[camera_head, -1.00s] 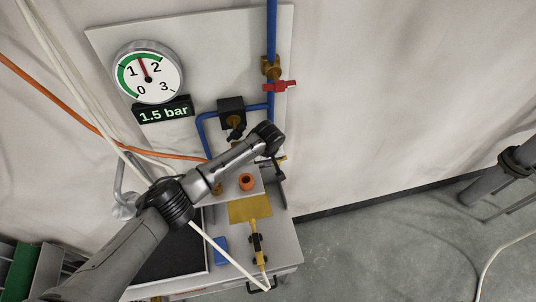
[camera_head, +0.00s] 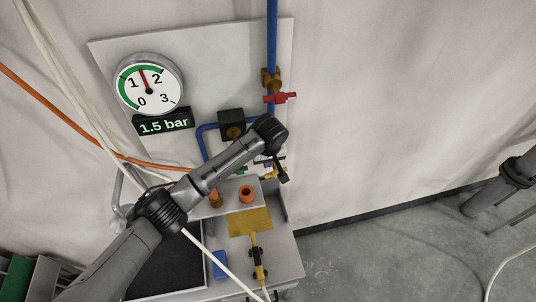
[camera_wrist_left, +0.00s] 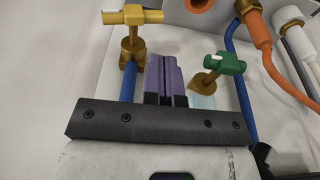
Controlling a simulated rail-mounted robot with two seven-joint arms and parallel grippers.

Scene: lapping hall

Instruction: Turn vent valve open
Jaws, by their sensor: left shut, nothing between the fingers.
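Three small valves show, and no label tells which is the vent valve. A valve with a red handle (camera_head: 279,98) sits on the upright blue pipe in the head view. A brass valve with a yellow handle (camera_wrist_left: 132,17) is at the upper left of the left wrist view, and one with a green handle (camera_wrist_left: 226,63) is at the right. In the head view the green handle (camera_head: 240,170) is partly hidden behind my arm. My left gripper (camera_head: 283,177) is beside the yellow handle. Its purple fingers (camera_wrist_left: 165,60) are together and empty between the two valves. My right gripper is out of view.
A round gauge (camera_head: 149,83) points near 1.5, and the display (camera_head: 163,124) below reads 1.5 bar. An orange hose (camera_wrist_left: 265,45) and a blue pipe run close right of the green valve.

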